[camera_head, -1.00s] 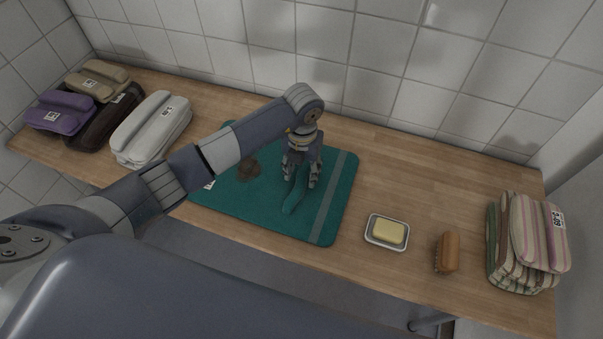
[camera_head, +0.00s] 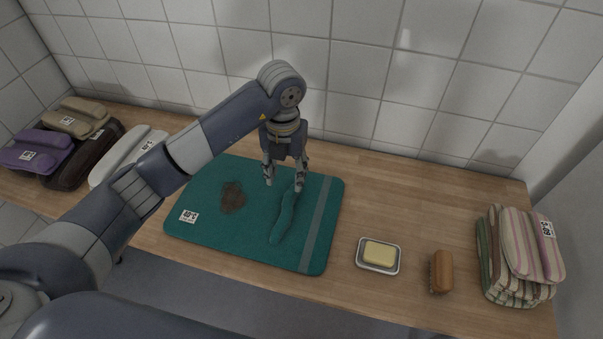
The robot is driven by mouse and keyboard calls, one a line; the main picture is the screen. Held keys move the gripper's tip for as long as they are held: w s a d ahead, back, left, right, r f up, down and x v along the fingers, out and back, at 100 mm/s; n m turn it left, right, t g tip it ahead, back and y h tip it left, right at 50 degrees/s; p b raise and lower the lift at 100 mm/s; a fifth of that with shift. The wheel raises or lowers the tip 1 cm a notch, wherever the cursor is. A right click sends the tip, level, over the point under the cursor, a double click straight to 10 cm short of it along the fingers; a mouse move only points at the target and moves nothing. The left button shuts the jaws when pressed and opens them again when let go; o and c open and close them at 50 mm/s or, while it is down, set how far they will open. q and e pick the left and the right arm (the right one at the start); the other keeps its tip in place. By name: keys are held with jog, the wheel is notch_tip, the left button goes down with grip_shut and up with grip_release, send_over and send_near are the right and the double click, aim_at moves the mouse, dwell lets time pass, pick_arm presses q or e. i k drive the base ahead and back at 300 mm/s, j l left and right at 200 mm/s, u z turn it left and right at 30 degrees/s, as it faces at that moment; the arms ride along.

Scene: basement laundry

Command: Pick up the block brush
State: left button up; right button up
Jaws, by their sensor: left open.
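The block brush (camera_head: 442,271) is a small brown wooden brush with bristles on its left side. It lies on the wooden counter at the right, between the soap dish and the striped stack. My left gripper (camera_head: 284,186) is open and points down over the teal towel (camera_head: 259,254), well to the left of the brush. A rolled teal ridge (camera_head: 284,218) on the towel lies just below its fingertips; nothing is between the fingers. My right gripper is not in view.
A metal dish (camera_head: 362,262) with yellow soap (camera_head: 379,252) sits just left of the brush. Striped folded towels (camera_head: 518,257) stand to its right. Purple (camera_head: 35,152), dark, tan and white folded towels are at the far left. A tiled wall (camera_head: 400,70) runs behind the counter.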

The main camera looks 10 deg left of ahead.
aim_at(442, 281)
jog(key=z, duration=1)
